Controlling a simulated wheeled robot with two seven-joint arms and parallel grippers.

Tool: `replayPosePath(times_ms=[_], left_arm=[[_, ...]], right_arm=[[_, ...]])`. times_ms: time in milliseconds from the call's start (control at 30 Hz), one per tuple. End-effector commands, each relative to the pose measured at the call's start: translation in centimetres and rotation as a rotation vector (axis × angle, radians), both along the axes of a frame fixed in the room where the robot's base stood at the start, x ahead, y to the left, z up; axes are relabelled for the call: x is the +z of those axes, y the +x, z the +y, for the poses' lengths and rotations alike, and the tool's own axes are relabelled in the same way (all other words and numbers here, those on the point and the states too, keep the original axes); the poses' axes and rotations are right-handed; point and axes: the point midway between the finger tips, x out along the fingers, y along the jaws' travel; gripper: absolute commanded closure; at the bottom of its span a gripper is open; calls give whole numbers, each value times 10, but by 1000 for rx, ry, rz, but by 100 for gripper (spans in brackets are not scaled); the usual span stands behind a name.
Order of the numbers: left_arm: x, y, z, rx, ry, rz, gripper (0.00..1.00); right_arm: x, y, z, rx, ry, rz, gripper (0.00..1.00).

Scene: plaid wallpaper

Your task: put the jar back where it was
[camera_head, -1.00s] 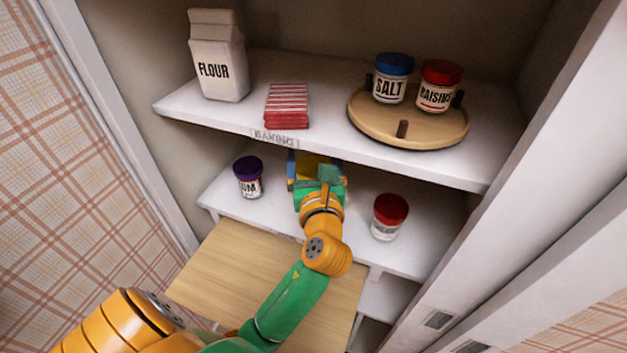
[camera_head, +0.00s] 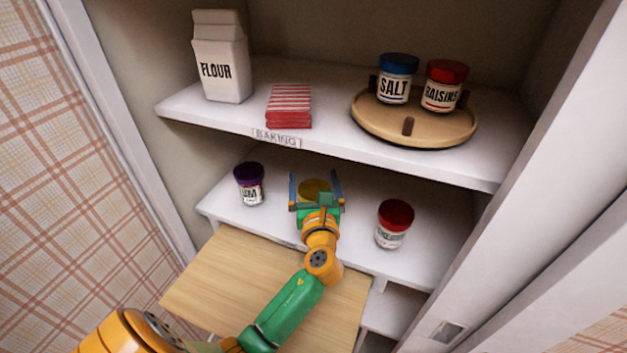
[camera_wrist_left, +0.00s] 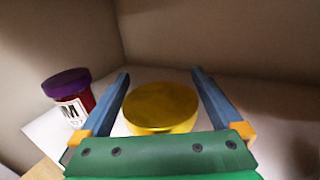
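A jar with a yellow lid (camera_head: 315,187) is at the shelf below the BAKING label; its body is mostly hidden by my left gripper. My left gripper (camera_head: 315,177) has its two blue fingers spread, one on each side of the lid. In the left wrist view the round yellow lid (camera_wrist_left: 160,105) lies between the open fingers (camera_wrist_left: 160,78). Whether the jar's base rests on the shelf is hidden. My right gripper is not in view.
A purple-lidded jar (camera_head: 249,184) stands left on the same shelf and a red-lidded jar (camera_head: 394,223) right. Above are flour (camera_head: 222,60), red-striped packets (camera_head: 289,106), and a round wooden tray (camera_head: 375,125) with salt (camera_head: 394,82) and raisins (camera_head: 443,88). A wooden board (camera_head: 250,280) juts out below.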

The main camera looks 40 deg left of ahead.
Motion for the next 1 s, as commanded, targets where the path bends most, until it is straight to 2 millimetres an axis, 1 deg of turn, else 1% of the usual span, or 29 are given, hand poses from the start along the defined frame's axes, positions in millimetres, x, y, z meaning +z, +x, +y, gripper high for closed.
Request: replayPosePath(times_ms=[133,233,600,700,833,1000], left_arm=[[3,0,0,0,-1,-1,0],[1,-8,-8,-2,0,0,0],[0,-69,-59,-1,-3,1,0],[1,-81,-69,-1,-1,0,0],[2,-90,-77,0,-1,-1,0],[3,-92,-78,0,0,-1,0]], right_arm=[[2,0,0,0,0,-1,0],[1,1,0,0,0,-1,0],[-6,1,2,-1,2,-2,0],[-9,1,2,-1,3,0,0],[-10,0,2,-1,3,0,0],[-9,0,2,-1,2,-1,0]])
